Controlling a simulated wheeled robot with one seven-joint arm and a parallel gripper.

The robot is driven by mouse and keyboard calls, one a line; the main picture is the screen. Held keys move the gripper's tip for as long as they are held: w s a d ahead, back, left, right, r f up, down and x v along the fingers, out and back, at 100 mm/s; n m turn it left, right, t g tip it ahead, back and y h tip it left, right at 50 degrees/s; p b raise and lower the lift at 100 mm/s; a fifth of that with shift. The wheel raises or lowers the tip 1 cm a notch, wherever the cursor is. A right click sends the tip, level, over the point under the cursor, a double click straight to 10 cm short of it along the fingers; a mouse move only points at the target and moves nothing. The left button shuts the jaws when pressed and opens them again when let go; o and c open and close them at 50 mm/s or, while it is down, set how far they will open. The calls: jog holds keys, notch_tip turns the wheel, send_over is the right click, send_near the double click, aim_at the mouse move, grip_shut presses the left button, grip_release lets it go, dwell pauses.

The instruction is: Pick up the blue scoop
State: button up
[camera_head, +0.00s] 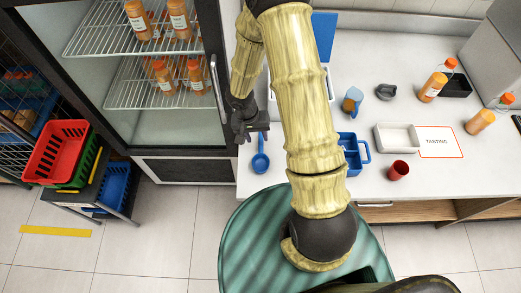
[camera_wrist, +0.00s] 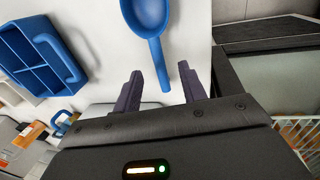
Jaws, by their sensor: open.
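The blue scoop (camera_head: 260,160) lies on the white counter near its left front edge, beside the fridge, in the head view. In the wrist view the scoop (camera_wrist: 150,14) shows at the top, partly cut off, with its handle (camera_wrist: 160,65) pointing down toward the gap between my fingers. My gripper (camera_wrist: 161,82) is open and empty. The handle's end appears between the two dark fingertips in the picture; I cannot tell how far above it they are.
A blue divided caddy (camera_head: 352,155) stands right of the scoop, with a red cup (camera_head: 398,170) and a white tray (camera_head: 397,138) farther right. The fridge (camera_head: 170,120) with bottles stands close on the left. The counter's front edge is near the scoop.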

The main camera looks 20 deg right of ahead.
aim_at(260, 145)
jog(key=shift+s+d+f, duration=0.1)
jog(key=shift+d+f, duration=0.1)
jog(key=shift+f, duration=0.65)
jog(key=shift+s+d+f, duration=0.1)
jog(key=shift+d+f, duration=0.05)
jog(key=shift+f, duration=0.65)
jog(key=shift+d+f, duration=0.2)
jog(key=shift+f, duration=0.65)
grip_shut()
